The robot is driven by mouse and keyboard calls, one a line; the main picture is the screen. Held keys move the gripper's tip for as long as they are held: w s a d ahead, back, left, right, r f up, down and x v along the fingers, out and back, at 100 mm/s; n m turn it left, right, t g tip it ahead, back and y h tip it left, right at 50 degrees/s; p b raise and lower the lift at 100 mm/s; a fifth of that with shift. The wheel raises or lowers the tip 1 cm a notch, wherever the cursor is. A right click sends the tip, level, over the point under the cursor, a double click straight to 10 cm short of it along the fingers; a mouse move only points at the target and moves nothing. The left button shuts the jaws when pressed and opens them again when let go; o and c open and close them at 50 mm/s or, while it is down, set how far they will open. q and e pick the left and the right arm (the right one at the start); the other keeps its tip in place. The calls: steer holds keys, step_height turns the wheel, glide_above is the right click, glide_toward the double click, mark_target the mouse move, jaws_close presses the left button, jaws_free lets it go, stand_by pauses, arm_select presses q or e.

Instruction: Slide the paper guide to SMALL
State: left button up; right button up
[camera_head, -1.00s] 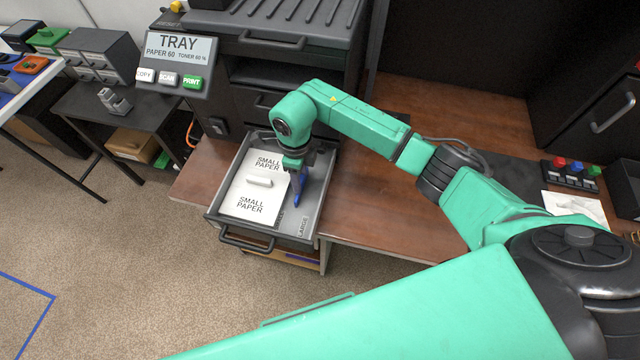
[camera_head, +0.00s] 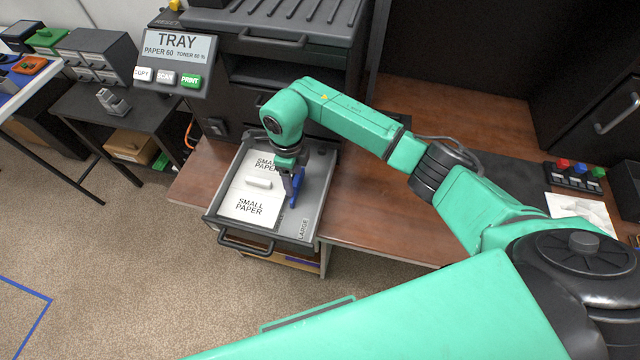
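The open paper tray (camera_head: 318,190) juts from the printer over the table's front edge. White sheets marked SMALL PAPER (camera_head: 243,208) lie in its left part. The blue paper guide (camera_head: 295,187) stands upright along the right edge of the sheets, left of the LARGE mark (camera_head: 304,228). My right gripper (camera_head: 291,184) points down into the tray at the guide. Its fingers are small and dark, partly hidden by the wrist, and I cannot tell whether they grip the guide. My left gripper is out of view.
The printer panel (camera_head: 178,52) reads TRAY, with COPY, SCAN and PRINT buttons. A white handle-like piece (camera_head: 259,183) sits on the sheets. The brown table (camera_head: 375,215) is clear right of the tray. A box with coloured buttons (camera_head: 574,174) stands far right.

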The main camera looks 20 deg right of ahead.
mark_target(295, 180)
step_height(295, 180, up, 7)
steer(key=p, duration=0.4)
steer(key=shift+r+p, duration=0.15)
steer(key=shift+p, duration=0.15)
steer(key=shift+s+d, duration=0.1)
